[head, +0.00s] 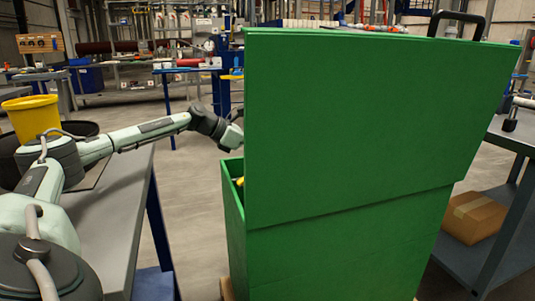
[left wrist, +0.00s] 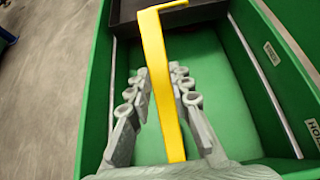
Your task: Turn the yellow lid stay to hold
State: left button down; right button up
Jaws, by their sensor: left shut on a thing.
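The yellow lid stay (left wrist: 158,65) is a flat yellow bar with a bent top end. It runs up the middle of the left wrist view, between the fingers of my left gripper (left wrist: 161,88), which is shut on it. In the head view only a small yellow bit (head: 240,182) shows at the box's left side. The green box (head: 233,205) has its large green lid (head: 370,125) raised, and my left arm reaches behind it. The lid hides my left fingertips in the head view. My right gripper is not in view.
Small labels (left wrist: 272,53) sit on the green wall right of the stay; one at the right edge starts with "HO". A dark part (left wrist: 195,14) crosses the top. A grey bench (head: 118,225) stands left, and a cardboard box (head: 473,217) lies on a right-hand shelf.

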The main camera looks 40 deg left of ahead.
pick_arm(q)
jog(key=c, duration=1.4)
grip_release()
jog(key=shift+o, duration=0.2)
jog(key=v, duration=1.2)
